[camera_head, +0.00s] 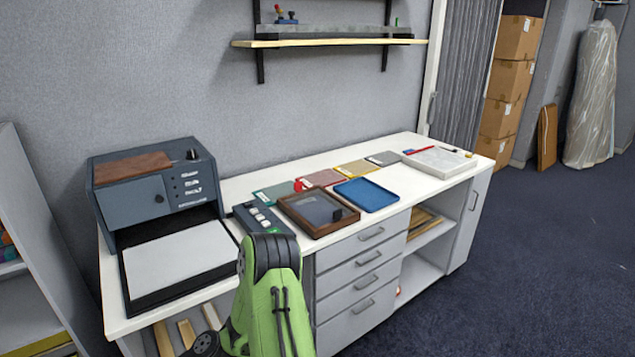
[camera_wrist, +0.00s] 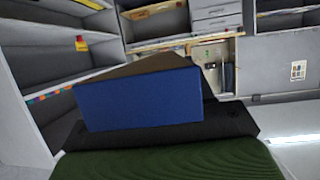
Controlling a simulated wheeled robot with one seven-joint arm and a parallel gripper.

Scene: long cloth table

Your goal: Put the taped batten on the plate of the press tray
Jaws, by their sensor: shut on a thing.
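The press tray (camera_head: 133,304) is a black tray in front of a dark grey press (camera_head: 138,211), at the left end of the table. Its pale plate (camera_head: 178,258) is bare. In the wrist view, the taped batten (camera_wrist: 140,101) fills the middle, with a broad blue face towards the camera and brown wood above. My gripper (camera_wrist: 172,127) is shut on it; the dark gripper parts show below and behind the blue face. In the head view my green arm reaches down at the table's front edge, and the gripper and held batten cannot be made out there.
A control box with buttons (camera_head: 264,219), a brown framed tray (camera_head: 291,208) and a blue tray (camera_head: 366,194) stand right of the press tray. Wooden pieces (camera_head: 188,331) show below the table's left end. Shelving (camera_wrist: 40,75) stands left in the wrist view.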

